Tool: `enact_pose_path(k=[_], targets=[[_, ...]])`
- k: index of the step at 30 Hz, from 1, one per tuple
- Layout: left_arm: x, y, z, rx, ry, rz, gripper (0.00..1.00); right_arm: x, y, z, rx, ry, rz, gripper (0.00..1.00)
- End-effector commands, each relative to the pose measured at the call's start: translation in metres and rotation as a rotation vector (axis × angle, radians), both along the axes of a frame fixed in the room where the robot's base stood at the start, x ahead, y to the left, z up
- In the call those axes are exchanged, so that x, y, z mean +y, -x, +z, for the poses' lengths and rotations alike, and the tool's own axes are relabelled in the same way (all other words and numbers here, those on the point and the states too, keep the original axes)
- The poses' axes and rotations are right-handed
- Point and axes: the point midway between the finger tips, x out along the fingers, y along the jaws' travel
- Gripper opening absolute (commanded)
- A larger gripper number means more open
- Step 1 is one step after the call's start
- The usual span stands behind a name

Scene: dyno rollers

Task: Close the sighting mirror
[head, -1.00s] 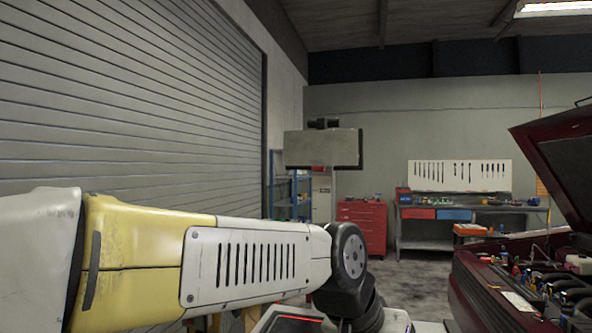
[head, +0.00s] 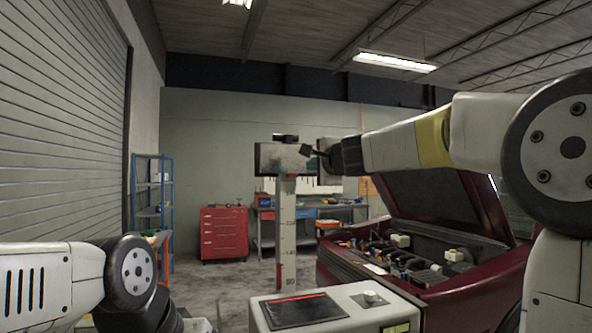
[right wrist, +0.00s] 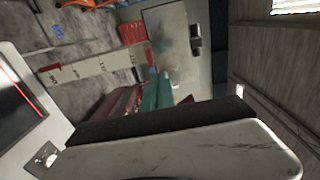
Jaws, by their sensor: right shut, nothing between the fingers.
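A black fitting (head: 285,137), which looks like the sighting mirror, sits on the top edge of a grey box-shaped head (head: 272,157) on an upright post (head: 286,240). It also shows in the right wrist view (right wrist: 196,38), against the edge of the grey panel (right wrist: 172,45). I cannot tell how far it is folded. My right gripper (head: 306,166) is in front of the grey head, below and right of the fitting, and hides part of the head. Its teal fingers (right wrist: 155,92) are together and empty, apart from the fitting in the wrist view.
A dark red car (head: 505,235) with its hood up stands at the right. A console (head: 335,312) with a dark screen is at the front. A red tool cabinet (head: 224,233) and a workbench (head: 262,213) stand at the back. Floor left of the post is clear.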

Motion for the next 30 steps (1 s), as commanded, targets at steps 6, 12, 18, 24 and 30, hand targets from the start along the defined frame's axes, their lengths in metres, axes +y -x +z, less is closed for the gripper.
enact_pose_path(k=[6, 12, 18, 24, 30], targets=[[0.000, 0.000, 0.000, 0.000, 0.000, 0.000, 0.00, 0.009, -0.026, -0.002, 0.002, -0.002, 0.001, 0.00], [0.000, 0.000, 0.000, 0.000, 0.000, 0.000, 0.00, 0.020, -0.053, -0.003, 0.000, 0.000, 0.005, 0.00], [0.000, 0.000, 0.000, 0.000, 0.000, 0.000, 0.00, 0.032, -0.088, -0.005, 0.000, 0.002, 0.004, 0.00], [0.000, 0.000, 0.000, 0.000, 0.000, 0.000, 0.00, 0.039, -0.117, -0.006, -0.001, 0.002, 0.001, 0.00], [0.000, 0.000, 0.000, 0.000, 0.000, 0.000, 0.00, 0.043, -0.128, -0.006, -0.001, 0.001, 0.001, 0.00]])
